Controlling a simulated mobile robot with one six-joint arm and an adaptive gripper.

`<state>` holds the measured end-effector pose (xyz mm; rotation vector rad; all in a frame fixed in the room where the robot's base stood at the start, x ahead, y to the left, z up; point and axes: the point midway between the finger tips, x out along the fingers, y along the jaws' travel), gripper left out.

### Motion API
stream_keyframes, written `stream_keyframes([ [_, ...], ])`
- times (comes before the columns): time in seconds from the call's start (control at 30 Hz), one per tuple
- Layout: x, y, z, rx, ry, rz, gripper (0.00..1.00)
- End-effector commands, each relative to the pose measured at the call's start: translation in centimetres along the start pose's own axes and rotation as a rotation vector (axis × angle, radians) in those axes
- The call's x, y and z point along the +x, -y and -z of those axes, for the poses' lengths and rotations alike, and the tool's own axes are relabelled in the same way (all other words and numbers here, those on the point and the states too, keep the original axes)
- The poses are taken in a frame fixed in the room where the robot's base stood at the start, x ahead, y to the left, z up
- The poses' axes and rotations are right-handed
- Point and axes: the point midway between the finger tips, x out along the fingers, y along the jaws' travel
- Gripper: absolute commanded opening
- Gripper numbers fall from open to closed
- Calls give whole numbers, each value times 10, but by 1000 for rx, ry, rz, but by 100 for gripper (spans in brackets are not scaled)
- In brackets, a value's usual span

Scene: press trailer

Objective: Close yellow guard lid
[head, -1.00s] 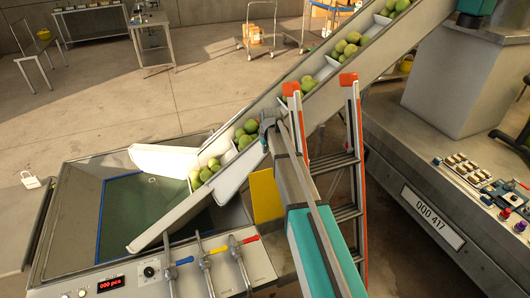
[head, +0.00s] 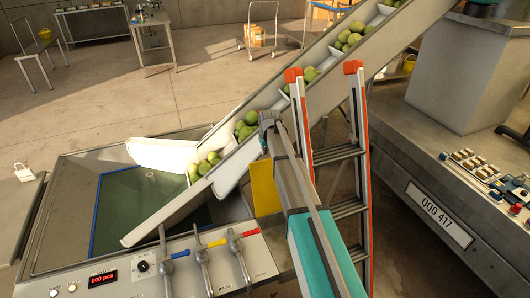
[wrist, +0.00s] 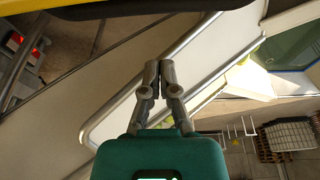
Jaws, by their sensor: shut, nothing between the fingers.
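The yellow guard lid (head: 264,186) shows in the head view as an upright yellow panel beside the lower conveyor. My arm covers its right edge. A yellow edge (wrist: 50,4) also shows at the top left of the wrist view; I cannot tell if it is the same panel. My gripper (head: 268,118) is above the panel in the head view, in front of the conveyor side. In the wrist view my gripper (wrist: 155,68) has its fingertips together and nothing between them. I see no clear contact with the lid.
The sloping conveyor (head: 225,170) carries green fruit down toward a basin (head: 135,205). A stepladder (head: 356,150) with orange rails stands close to the right of my arm. Levers (head: 200,258) stand on the front panel. A machine with a control board (head: 490,175) is at right.

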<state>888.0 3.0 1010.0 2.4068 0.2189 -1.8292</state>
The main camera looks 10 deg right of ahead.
Motion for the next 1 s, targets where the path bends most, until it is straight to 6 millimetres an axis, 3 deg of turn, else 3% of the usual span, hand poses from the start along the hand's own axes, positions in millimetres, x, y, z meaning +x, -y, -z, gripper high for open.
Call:
stream_keyframes([
  [0.1,14,0,0,0,0,0,0],
  [0.2,2,1,-17,0,0,0,0],
  [0.43,-4,1,-34,-2,1,-1,0],
  [1.0,-5,1,-37,-2,0,-1,0],
])
